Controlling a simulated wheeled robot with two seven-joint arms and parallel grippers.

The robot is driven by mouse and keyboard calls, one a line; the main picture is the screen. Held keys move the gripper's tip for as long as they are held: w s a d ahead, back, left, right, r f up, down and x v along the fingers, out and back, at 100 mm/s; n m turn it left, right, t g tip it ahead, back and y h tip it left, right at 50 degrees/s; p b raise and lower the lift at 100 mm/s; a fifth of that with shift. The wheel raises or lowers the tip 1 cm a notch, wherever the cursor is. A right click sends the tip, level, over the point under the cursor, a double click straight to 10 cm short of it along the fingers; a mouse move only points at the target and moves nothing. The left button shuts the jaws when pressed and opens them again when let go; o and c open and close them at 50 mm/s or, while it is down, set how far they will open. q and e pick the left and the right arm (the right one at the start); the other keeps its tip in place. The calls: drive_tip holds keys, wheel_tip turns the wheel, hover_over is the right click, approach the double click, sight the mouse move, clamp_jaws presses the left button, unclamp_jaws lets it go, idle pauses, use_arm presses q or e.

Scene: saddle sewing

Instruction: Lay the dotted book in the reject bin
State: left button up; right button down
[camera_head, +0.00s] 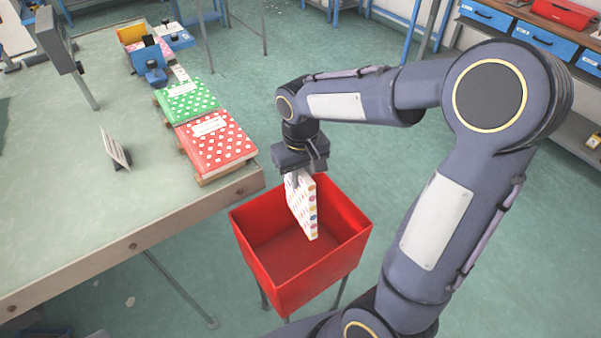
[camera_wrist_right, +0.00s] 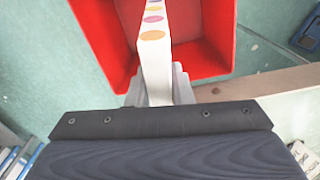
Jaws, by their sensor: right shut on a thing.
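The dotted book (camera_head: 304,207) is white with coloured dots and hangs upright from my right gripper (camera_head: 298,178). My right gripper is shut on its upper end. The red reject bin (camera_head: 300,287) is open at the top and stands on legs beside the table. The book's lower part is within the bin's opening, and I see no contact with the floor of the bin. In the right wrist view the book (camera_wrist_right: 155,60) runs from between the fingers down towards the red bin (camera_wrist_right: 213,40). My left gripper is out of view.
The green table (camera_head: 70,210) stands left of the bin, its corner close to the rim. A red dotted book (camera_head: 217,150) and a green dotted book (camera_head: 187,103) lie along its right edge. A small white card (camera_head: 116,150) stands on the table.

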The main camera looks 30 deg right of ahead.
wheel_tip(320, 180, down, 23)
drive_tip(key=b, duration=1.7)
drive_tip(key=shift+b, duration=0.4)
drive_tip(key=c, duration=1.2)
unclamp_jaws()
drive_tip(key=shift+o, duration=0.3)
drive_tip(key=o, duration=0.5)
drive_tip(key=shift+o, duration=0.2)
wheel_tip(320, 180, up, 14)
drive_tip(key=p, duration=1.1)
drive_tip(key=shift+p, duration=0.4)
